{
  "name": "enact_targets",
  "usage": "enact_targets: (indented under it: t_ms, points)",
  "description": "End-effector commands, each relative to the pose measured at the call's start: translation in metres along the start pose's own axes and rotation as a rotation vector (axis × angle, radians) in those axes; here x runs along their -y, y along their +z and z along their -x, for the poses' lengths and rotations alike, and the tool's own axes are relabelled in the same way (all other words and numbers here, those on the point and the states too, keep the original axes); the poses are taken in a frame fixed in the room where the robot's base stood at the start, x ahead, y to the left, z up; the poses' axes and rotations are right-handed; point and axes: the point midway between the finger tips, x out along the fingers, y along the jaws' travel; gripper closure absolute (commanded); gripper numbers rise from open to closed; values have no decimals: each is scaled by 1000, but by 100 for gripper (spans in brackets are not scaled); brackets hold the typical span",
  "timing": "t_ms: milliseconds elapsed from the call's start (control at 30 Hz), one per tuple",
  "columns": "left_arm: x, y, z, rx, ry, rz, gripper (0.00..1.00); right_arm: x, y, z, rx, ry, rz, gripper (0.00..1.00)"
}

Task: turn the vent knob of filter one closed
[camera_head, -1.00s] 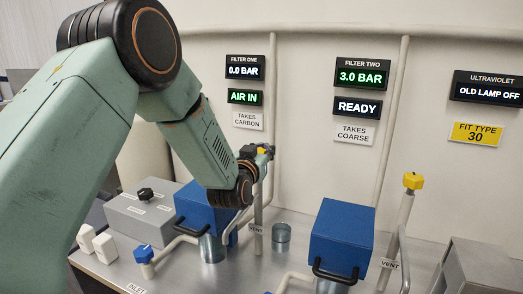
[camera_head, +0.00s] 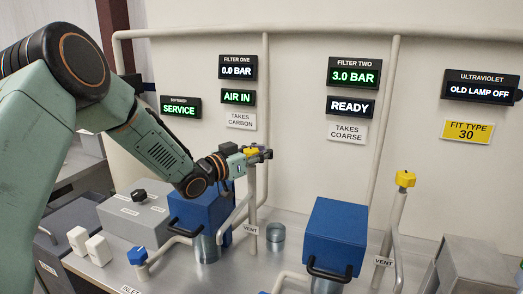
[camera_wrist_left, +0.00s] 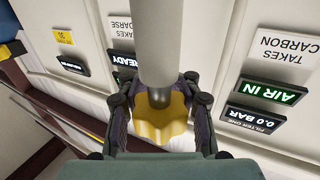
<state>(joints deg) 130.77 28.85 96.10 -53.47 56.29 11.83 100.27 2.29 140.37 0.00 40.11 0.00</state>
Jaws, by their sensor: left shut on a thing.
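The yellow vent knob of filter one (camera_head: 251,151) sits on top of a thin upright pipe marked VENT (camera_head: 251,229). My left gripper (camera_head: 262,155) is at the knob, its arm coming in from the left. In the left wrist view the yellow knob (camera_wrist_left: 162,122) lies between the two dark fingers (camera_wrist_left: 160,110), which are shut on it. The filter one display (camera_head: 237,68) reads 0.0 BAR, and the sign below it (camera_head: 238,97) reads AIR IN. My right gripper is not in view.
A blue filter housing (camera_head: 198,205) stands below my left arm. Another blue housing (camera_head: 337,235) and a second yellow vent knob (camera_head: 405,178) stand to the right. A blue inlet knob (camera_head: 140,255) and white blocks (camera_head: 98,249) are at the front left.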

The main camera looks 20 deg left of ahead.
Motion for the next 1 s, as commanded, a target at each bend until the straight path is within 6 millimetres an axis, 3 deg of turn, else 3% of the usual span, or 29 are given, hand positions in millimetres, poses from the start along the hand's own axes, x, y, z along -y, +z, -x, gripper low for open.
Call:
enact_targets:
  t_ms: [33, 533, 567, 600, 800, 1000]
  points:
    - [-2, 7, 2, 14, 9, 5, 100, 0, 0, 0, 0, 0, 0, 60]
    - [-3, 7, 1, 14, 25, 5, 100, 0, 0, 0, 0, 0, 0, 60]
    - [-3, 7, 1, 14, 25, 5, 74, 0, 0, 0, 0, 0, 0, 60]
    - [-3, 7, 1, 13, 24, 5, 70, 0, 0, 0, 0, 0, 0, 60]
    - [-2, 4, 1, 7, 23, 3, 53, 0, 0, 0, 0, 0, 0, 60]
    - [-2, 2, 0, 4, 23, 1, 53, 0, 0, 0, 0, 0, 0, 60]
